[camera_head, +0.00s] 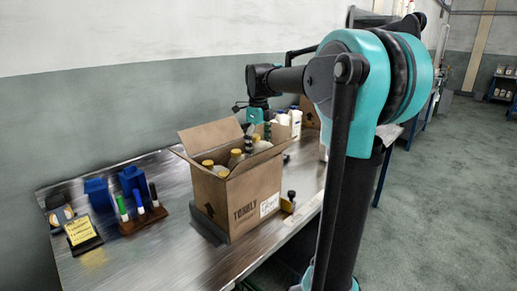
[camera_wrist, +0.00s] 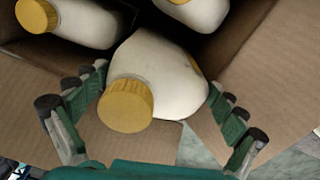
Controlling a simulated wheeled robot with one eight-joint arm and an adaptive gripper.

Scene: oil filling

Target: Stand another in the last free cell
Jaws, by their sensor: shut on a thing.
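A white bottle with a yellow cap (camera_wrist: 165,72) is between the fingers of my gripper (camera_wrist: 160,92) in the wrist view. My gripper is shut on it, cap toward the camera. Its lower end is inside or over the open cardboard box (camera_head: 240,203); I cannot tell whether it touches the box bottom. Two other white bottles stand in the box beyond it, one at the upper left (camera_wrist: 85,22) and one at the top (camera_wrist: 195,10). In the head view my gripper (camera_head: 258,138) is low over the box, and several yellow caps show inside.
The box stands on a metal bench (camera_head: 150,262) with its flaps open. Left of it are a marker holder (camera_head: 143,221), blue bins (camera_head: 132,182) and a yellow sign (camera_head: 80,230). White bottles (camera_head: 295,122) stand behind the box. A small dark-topped item (camera_head: 290,201) is at its right.

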